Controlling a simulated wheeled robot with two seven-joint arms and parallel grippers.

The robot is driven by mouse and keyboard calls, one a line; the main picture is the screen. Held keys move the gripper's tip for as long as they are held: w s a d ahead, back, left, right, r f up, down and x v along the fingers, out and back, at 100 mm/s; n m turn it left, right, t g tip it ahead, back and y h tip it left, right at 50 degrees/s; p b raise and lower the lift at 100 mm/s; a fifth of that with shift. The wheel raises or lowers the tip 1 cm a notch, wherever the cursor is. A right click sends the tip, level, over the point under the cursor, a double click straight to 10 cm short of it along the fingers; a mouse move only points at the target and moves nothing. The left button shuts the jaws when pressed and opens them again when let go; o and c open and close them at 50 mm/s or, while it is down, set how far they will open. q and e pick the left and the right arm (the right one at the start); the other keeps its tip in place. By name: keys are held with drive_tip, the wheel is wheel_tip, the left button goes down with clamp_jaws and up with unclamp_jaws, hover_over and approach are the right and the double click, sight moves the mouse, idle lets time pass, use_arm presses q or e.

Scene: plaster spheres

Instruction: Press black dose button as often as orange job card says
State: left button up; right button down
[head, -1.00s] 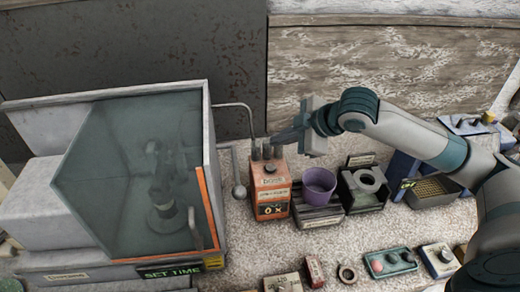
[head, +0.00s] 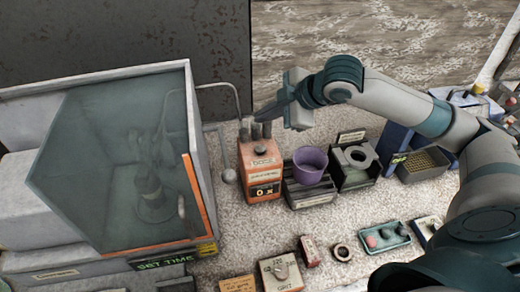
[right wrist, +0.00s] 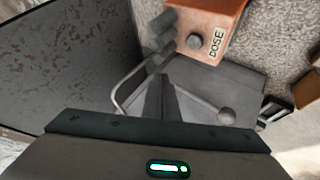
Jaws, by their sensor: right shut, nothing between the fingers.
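The orange dose box (head: 261,184) stands right of the glass-fronted cabinet. Its display (head: 265,191) appears to read "0 x". In the right wrist view the dark round dose button (right wrist: 194,41) sits beside the "DOSE" label (right wrist: 216,43) on the box top. Dark posts (head: 267,130) rise at the back of the box. My right gripper (head: 258,115) is shut and empty, above the back of the box. Its fingertips (right wrist: 164,80) show apart from the button in the wrist view. An orange card (head: 238,284) lies at the bottom edge, partly cut off; its text is unreadable. My left gripper is out of view.
The cabinet (head: 190,150) and a bent pipe (head: 222,86) stand left of the box. Small items, including a green tray (head: 384,238), lie in front.

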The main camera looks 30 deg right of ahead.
drive_tip(key=b, duration=0.6)
hover_over(264, 150)
wheel_tip(264, 150, down, 6)
drive_tip(key=shift+r, duration=0.1)
drive_tip(key=shift+f, duration=0.3)
drive_tip(key=shift+f+b, duration=0.45)
drive_tip(key=shift+f, duration=0.25)
drive_tip(key=shift+f, duration=0.45)
idle(0.8)
drive_tip(key=shift+f, duration=0.55)
idle(1.0)
drive_tip(key=shift+r, duration=0.1)
idle(0.3)
drive_tip(key=shift+r+p, duration=0.9)
drive_tip(key=shift+p, duration=0.4)
wheel_tip(264, 150, up, 5)
drive_tip(key=p, duration=0.5)
drive_tip(key=shift+p, duration=0.35)
